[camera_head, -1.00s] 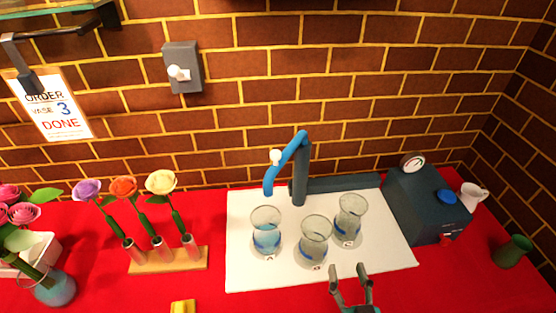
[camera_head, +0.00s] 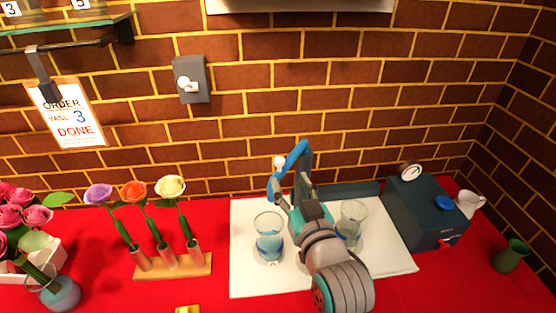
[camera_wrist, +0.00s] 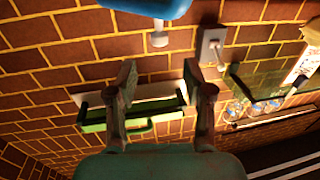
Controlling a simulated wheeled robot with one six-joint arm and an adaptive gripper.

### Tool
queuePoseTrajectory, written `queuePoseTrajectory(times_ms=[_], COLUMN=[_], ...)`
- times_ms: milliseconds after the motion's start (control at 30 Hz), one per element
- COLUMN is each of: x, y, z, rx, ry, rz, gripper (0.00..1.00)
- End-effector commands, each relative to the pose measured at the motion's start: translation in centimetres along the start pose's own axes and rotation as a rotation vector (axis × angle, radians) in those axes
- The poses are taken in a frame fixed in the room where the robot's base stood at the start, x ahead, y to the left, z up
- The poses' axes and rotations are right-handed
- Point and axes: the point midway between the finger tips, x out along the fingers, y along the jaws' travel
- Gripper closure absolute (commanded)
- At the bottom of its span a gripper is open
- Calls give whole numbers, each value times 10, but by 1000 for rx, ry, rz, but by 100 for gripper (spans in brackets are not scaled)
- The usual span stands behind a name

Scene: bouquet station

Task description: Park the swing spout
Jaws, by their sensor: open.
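The swing spout (camera_head: 293,158) is a blue bent pipe on a dark post, reaching forward and left over the white mat. A small white knob (camera_head: 279,161) sits on its side near the outer end. In the wrist view the blue spout (camera_wrist: 150,8) crosses the top edge, with the white knob (camera_wrist: 158,39) hanging below it in the picture. My gripper (camera_head: 288,190) is just in front of the spout's outer part, its fingers apart. In the wrist view the gripper (camera_wrist: 160,78) is open with nothing between its fingers; the knob appears beyond the tips.
A glass vase with blue water (camera_head: 269,241) stands left of my arm, and another glass vase (camera_head: 351,222) stands right. My arm hides the middle vase. A rack (camera_head: 172,265) holds three flowers at left. A dark machine (camera_head: 425,212) stands at right. A wall switch (camera_head: 191,80) is above.

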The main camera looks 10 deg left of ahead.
Motion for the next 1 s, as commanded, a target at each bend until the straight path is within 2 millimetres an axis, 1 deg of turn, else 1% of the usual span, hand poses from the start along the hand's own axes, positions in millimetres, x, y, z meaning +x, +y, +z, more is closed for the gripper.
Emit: queuePoseTrajectory(times_ms=[33,300,500,700,967,1000], x=[8,56,82,92,92,92], y=[0,0,0,0,0,0], z=[-1,0,0,0,0,0], rx=[0,0,0,0,0,0], ry=[1,0,1,0,1,1], rz=[0,1,1,1,1,1], gripper=[48,48,48,48,48,58])
